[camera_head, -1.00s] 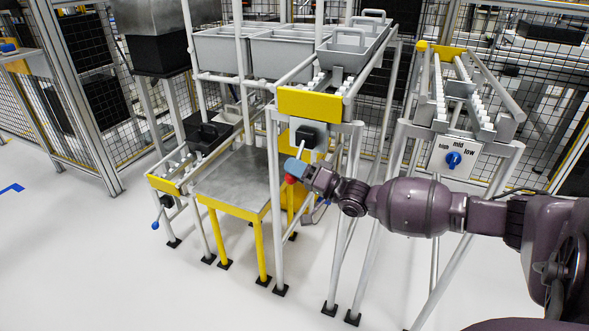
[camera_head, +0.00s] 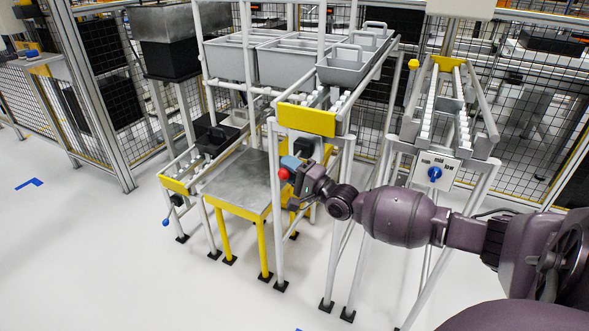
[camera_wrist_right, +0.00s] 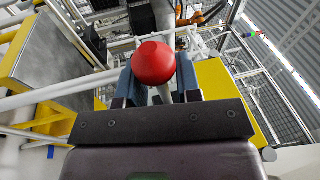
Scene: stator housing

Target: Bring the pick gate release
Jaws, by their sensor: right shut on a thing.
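The pick gate release appears to be a lever with a red ball knob (camera_head: 284,174), below the yellow end plate (camera_head: 307,119) of the middle rack and near a black box (camera_head: 304,147). My right gripper (camera_head: 291,163) is at the knob, its blue fingers shut on the lever. In the right wrist view the red knob (camera_wrist_right: 153,63) sits between the two blue fingers, with a pale rod partly visible behind it. Most of the rod is hidden in the head view. My left gripper is not in view.
A grey bin (camera_head: 350,68) sits on the middle rack's rollers. A metal-topped yellow table (camera_head: 240,180) stands left of my gripper. Another rack with a blue selector knob (camera_head: 434,173) stands to the right. The floor in front is clear.

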